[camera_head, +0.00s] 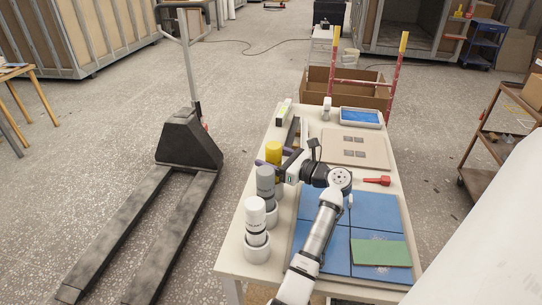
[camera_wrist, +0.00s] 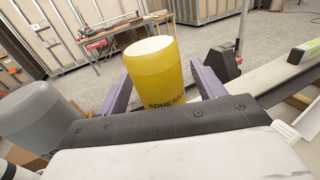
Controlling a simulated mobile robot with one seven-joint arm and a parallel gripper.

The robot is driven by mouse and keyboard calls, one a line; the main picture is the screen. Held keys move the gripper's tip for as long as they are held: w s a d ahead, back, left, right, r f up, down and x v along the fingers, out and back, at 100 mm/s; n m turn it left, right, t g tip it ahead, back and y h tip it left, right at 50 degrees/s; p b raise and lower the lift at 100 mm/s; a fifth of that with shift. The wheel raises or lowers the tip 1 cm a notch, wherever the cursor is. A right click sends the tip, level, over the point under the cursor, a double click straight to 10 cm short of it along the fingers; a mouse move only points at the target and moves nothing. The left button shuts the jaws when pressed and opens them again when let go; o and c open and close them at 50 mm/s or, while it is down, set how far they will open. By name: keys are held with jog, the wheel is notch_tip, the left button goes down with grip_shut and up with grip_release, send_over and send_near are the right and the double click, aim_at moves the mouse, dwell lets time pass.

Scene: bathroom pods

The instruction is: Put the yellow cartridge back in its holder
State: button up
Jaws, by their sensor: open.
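The yellow cartridge (camera_head: 273,151) stands near the left edge of the table, behind the grey cartridge. In the wrist view the yellow cartridge (camera_wrist: 155,75) is between the two purple fingers of my gripper (camera_wrist: 165,88), with dark lettering low on its side. The fingers are spread on both sides of it, and my gripper is open. My gripper also shows in the head view (camera_head: 268,163), reaching in from the right. The lower end of the yellow cartridge and any holder under it are hidden, so I cannot tell whether it is seated.
The grey cartridge (camera_head: 265,180) stands close in front, and the white cartridge (camera_head: 255,213) stands in a white cup (camera_head: 257,250) nearer. Blue tiles (camera_head: 375,210), a green pad (camera_head: 381,252) and a red-handled tool (camera_head: 376,180) lie to the right. A pallet jack (camera_head: 187,140) is left of the table.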

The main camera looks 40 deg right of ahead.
jog(key=v, duration=1.3)
jog(key=shift+s+d+p, duration=0.15)
jog(key=shift+s+p, duration=0.05)
jog(key=shift+p, duration=0.1)
jog(key=shift+r, duration=0.15)
